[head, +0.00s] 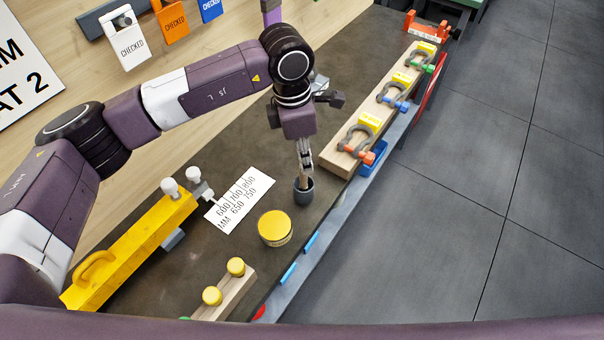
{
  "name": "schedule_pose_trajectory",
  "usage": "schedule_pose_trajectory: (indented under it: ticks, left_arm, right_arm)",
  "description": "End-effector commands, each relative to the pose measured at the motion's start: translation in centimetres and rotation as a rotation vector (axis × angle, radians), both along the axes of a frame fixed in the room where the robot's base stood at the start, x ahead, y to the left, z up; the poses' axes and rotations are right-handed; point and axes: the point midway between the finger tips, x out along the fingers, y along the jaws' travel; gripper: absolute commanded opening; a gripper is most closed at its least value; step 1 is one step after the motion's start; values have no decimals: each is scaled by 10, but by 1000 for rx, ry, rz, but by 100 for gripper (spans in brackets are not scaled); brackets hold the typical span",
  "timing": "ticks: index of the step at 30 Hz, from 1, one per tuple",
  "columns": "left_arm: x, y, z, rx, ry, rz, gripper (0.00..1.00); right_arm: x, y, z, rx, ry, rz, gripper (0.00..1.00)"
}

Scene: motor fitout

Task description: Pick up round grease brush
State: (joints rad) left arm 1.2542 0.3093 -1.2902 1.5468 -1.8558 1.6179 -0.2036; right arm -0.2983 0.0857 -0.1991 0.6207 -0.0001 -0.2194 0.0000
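The round grease brush (304,179) stands upright on the dark bench, its light handle rising out of a round dark grey cup or base (303,193). I cannot tell whether that dark part is a holder or the brush's own head. My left gripper (305,163) points down right over the brush, with its fingertips at the top of the handle. The fingers line up edge-on in this view, so whether they grip the handle or only stand around it cannot be made out. My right gripper is not in view.
A yellow-lidded tin (275,228) and a white number card (240,199) lie nearby. A wooden block with shackles (361,137) is at the right, and a yellow level-like tool (133,249) at the left. A wooden block with yellow knobs (226,289) is in front.

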Motion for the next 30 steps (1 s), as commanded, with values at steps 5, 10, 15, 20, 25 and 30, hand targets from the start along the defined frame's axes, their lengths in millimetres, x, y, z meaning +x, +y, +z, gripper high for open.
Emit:
schedule_pose_trajectory:
  ticks: [5,10,15,20,25,30]
  left_arm:
    - [0,-1,-15,1,1,1,18]
    - [0,-3,-34,1,5,2,18]
    - [1,-7,-61,0,3,2,18]
    - [2,-8,-74,0,1,1,18]
    - [2,-8,-75,0,0,1,18]
    - [2,-8,-74,0,0,1,4]
  right_arm:
    - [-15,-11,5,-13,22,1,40]
    - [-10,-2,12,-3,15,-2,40]
    - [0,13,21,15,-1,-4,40]
    - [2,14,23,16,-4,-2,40]
    - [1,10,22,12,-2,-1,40]
    - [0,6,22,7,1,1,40]
